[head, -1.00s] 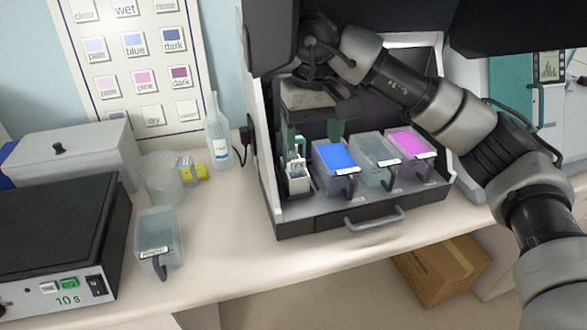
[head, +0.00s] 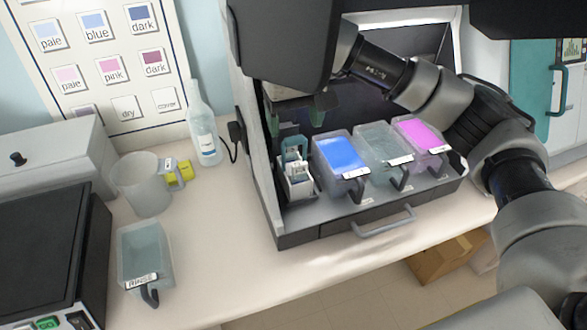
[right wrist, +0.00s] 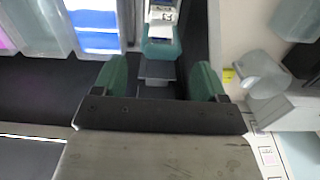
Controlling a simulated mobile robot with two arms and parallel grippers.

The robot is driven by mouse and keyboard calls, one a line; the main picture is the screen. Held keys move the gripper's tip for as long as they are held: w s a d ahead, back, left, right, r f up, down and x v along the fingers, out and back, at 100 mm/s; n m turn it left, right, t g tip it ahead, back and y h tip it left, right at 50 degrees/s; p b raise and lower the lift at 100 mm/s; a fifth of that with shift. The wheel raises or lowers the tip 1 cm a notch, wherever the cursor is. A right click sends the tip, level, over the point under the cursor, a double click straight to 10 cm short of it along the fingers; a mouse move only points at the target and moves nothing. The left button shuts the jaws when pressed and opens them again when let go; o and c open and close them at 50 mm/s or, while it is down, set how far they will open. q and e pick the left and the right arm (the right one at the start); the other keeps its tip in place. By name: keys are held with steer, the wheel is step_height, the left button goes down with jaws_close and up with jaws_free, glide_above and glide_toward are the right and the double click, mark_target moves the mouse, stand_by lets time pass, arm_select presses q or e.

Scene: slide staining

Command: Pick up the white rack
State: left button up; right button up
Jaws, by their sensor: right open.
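The white rack (head: 297,187) stands upright at the left end of the grey tray, with teal-topped slides or a handle rising from it. In the right wrist view the white rack (right wrist: 163,17) shows at the top with a teal part below it. My right gripper (head: 296,118) is open, partly hidden by the arm, above and behind the rack. In the right wrist view its two green fingers (right wrist: 158,80) are spread, with nothing between them at their tips. My left gripper is not in view.
Beside the rack stand a blue-filled dish (head: 341,153), a clear dish (head: 383,152) and a magenta dish (head: 421,135). The tray's front handle (head: 383,223) sticks out. A bottle (head: 204,135), beaker (head: 148,185) and rinse dish (head: 146,248) are to the left. The counter front is clear.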

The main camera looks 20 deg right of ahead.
mark_target(293, 145)
steer(key=shift+f, duration=0.65)
steer(key=f+p, duration=0.1)
steer(key=f, duration=0.1)
steer(key=f+p, duration=0.1)
steer(key=f, duration=0.1)
steer(key=shift+w+f+p, duration=0.2)
steer(key=shift+f+p, duration=0.05)
steer(key=shift+p, duration=0.1)
steer(key=shift+f, duration=0.35)
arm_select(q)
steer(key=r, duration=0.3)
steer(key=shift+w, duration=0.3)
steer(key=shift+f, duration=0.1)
arm_select(e)
steer(key=shift+c, duration=0.3)
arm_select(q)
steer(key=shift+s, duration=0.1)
arm_select(e)
steer(key=c, duration=0.9)
